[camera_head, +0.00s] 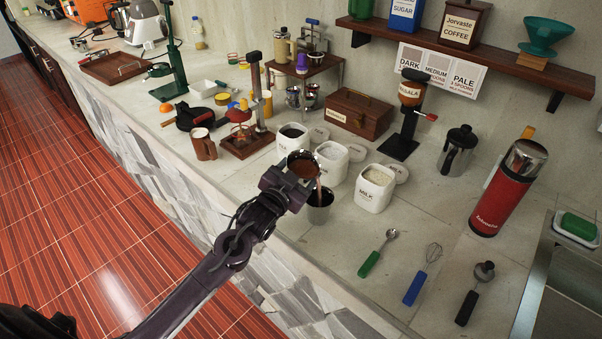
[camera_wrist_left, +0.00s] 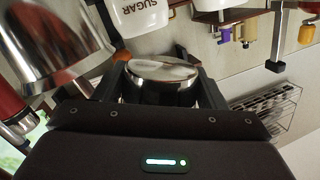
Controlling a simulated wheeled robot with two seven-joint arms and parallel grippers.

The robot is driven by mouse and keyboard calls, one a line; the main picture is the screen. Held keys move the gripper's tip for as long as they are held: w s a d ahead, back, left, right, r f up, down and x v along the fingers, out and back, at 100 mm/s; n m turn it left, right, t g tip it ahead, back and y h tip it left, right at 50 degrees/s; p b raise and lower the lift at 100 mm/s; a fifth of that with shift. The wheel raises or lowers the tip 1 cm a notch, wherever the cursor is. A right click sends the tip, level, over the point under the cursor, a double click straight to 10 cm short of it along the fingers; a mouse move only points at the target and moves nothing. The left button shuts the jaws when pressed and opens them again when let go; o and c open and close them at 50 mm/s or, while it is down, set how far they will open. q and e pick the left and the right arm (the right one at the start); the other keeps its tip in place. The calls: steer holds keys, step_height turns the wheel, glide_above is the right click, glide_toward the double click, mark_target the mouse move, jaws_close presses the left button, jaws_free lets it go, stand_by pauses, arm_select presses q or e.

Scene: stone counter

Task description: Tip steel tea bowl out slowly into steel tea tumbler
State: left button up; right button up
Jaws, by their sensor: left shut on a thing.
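The steel tea bowl (camera_head: 303,161) holds brown tea and is tilted over the steel tea tumbler (camera_head: 320,212) on the counter. A thin brown stream (camera_head: 319,190) runs from its lip down into the tumbler's mouth. My left gripper (camera_head: 289,184) is shut on the bowl, just above and left of the tumbler. In the left wrist view the steel bowl (camera_wrist_left: 165,88) sits between the fingers, and a large steel vessel, apparently the tumbler (camera_wrist_left: 48,45), is at upper left. The tea level inside the tumbler is hidden. My right gripper is not in view.
White canisters stand close behind, including the milk one (camera_head: 373,190). A green-handled spoon (camera_head: 378,252), a blue whisk (camera_head: 420,278) and a black scoop (camera_head: 474,293) lie to the right. A red flask (camera_head: 505,190) stands beyond them. The counter's front edge is near the tumbler.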

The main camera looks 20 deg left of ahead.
arm_select(q)
steer(key=shift+r+m+t+b, duration=0.1)
steer(key=shift+m+t+b, duration=0.3)
steer(key=shift+m, duration=0.5)
steer(key=shift+a+m, duration=0.1)
steer(key=shift+m, duration=0.2)
steer(key=shift+r+m+t+h+b, duration=0.15)
steer(key=shift+m+t+h+b, duration=0.15)
steer(key=shift+m+b, duration=1.15)
steer(key=shift+s+d+r+m+t+h, duration=0.15)
steer(key=shift+d+r+m+h, duration=0.15)
steer(key=shift+m, duration=0.75)
steer(key=shift+d+r+m+t+h, duration=0.2)
steer(key=shift+r+m, duration=0.2)
steer(key=shift+m, duration=0.65)
steer(key=shift+s+d+r+m+t+h, duration=0.1)
steer(key=shift+d+r+m+t+h, duration=0.2)
steer(key=shift+m, duration=0.75)
steer(key=shift+s+d+r+m+h+b, duration=0.1)
steer(key=shift+d+r+m+h+b, duration=0.15)
steer(key=shift+m, duration=0.6)
steer(key=shift+s+d+r+m+h+b, duration=0.1)
steer(key=shift+r+m+h+b, duration=0.2)
steer(key=shift+m, duration=0.6)
steer(key=shift+s+d+r+m+h+b, duration=0.15)
steer(key=shift+m+b, duration=0.2)
steer(key=shift+m, duration=0.5)
steer(key=shift+d+m, duration=0.1)
steer(key=shift+m, duration=0.2)
